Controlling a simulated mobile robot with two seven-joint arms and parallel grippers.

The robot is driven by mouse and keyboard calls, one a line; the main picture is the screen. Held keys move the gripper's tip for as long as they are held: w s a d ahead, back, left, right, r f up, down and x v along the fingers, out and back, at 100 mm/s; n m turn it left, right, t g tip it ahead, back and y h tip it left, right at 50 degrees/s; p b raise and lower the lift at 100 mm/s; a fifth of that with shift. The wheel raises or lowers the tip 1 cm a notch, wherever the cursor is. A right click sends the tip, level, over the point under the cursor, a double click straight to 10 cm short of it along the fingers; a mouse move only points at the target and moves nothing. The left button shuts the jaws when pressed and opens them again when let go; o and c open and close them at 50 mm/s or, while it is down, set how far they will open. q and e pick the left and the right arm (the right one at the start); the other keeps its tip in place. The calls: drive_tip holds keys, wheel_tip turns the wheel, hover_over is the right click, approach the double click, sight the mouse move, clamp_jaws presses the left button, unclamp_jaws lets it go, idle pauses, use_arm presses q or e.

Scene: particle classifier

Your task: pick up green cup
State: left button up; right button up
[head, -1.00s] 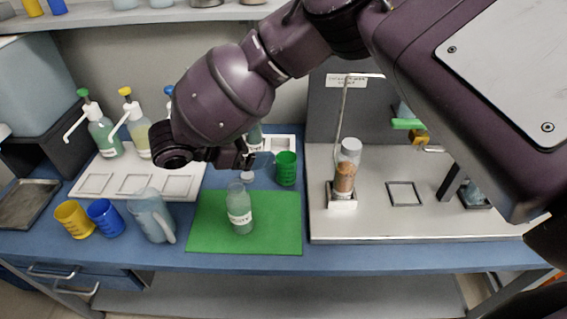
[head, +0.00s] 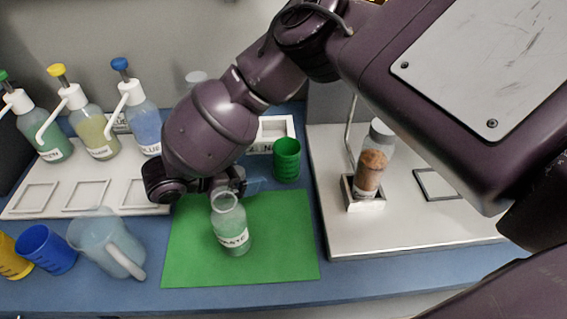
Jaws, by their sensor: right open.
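The green cup (head: 287,160) stands upright on the blue bench, behind the green mat (head: 290,225) and left of the grey apparatus base. My right arm reaches in from the upper right. My right gripper (head: 254,186) is low beside the cup, on its left, with its fingers partly hidden behind the waste bottle and the wrist. It is open and does not hold the cup; a gap shows between them. My left gripper is not in view.
A waste bottle (head: 229,224) stands on the mat, close in front of my gripper. A clear pitcher (head: 105,243), blue cup (head: 46,249) and yellow cup (head: 12,258) stand at left. Pump bottles (head: 92,128) stand behind. A tube of brown grains (head: 371,170) stands at right.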

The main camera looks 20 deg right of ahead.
sight(276, 164)
drive_tip(key=b+x, duration=0.1)
drive_tip(key=x, duration=0.3)
drive_tip(key=shift+d+f, duration=0.1)
drive_tip(key=shift+d, duration=0.2)
drive_tip(key=shift+w+d+f, duration=0.1)
drive_tip(key=shift+d, duration=0.25)
drive_tip(key=b+x, duration=0.1)
drive_tip(key=x, duration=0.3)
drive_tip(key=shift+w+a+f+b, duration=0.1)
drive_tip(key=shift+w+f+b, duration=0.15)
drive_tip(key=shift+f+b, duration=0.15)
drive_tip(key=shift+d, duration=0.5)
drive_tip(key=shift+c, duration=0.2)
drive_tip(key=c, duration=1)
drive_tip(key=shift+c, duration=0.2)
drive_tip(key=shift+r, duration=0.1)
